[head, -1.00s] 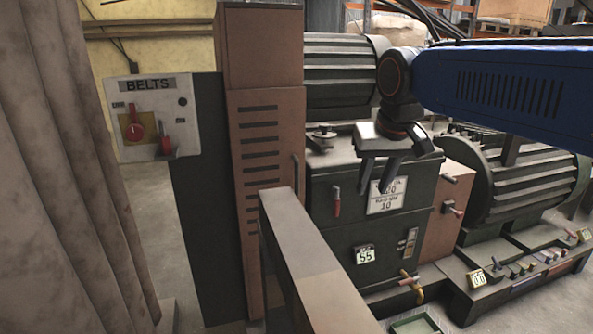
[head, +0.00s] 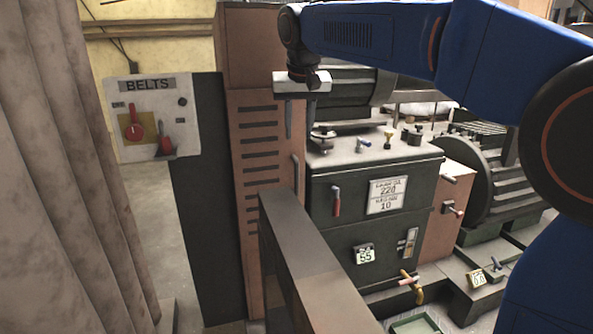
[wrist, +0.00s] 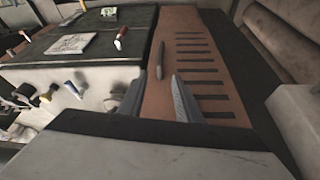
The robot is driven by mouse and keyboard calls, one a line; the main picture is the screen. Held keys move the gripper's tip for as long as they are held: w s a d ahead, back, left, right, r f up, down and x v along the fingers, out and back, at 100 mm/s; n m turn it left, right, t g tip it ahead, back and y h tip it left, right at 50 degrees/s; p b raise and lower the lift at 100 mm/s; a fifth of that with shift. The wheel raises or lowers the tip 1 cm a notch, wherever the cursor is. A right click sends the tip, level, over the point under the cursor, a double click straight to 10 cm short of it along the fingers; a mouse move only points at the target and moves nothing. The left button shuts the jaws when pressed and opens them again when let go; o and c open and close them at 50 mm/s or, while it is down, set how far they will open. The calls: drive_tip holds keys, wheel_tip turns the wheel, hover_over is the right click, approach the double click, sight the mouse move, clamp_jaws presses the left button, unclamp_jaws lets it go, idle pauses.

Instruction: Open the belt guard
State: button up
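The belt guard (head: 258,125) is a tall copper-brown panel with several dark horizontal slots. It appears shut. Its dark vertical handle (head: 296,178) is on its right edge. In the wrist view the guard (wrist: 190,18) is seen at a slant, with the handle (wrist: 160,60) lying beyond and roughly between my fingertips. My gripper (head: 299,138) is in front of the upper guard, above the handle in the head view, fingers pointing down. It is open and empty; the spread fingers also show in the wrist view (wrist: 154,86). Contact with the handle is not visible.
A grey-topped barrier (head: 300,240) stands in front of the guard's lower part. A BELTS switch panel (head: 153,105) with red levers is at left, by a brown curtain (head: 50,170). A dark machine cabinet (head: 340,240) with levers adjoins the guard at right.

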sight(297, 164)
drive_tip(key=x, duration=1.5)
drive_tip(key=shift+d+f, duration=0.1)
drive_tip(key=shift+f, duration=0.2)
clamp_jaws()
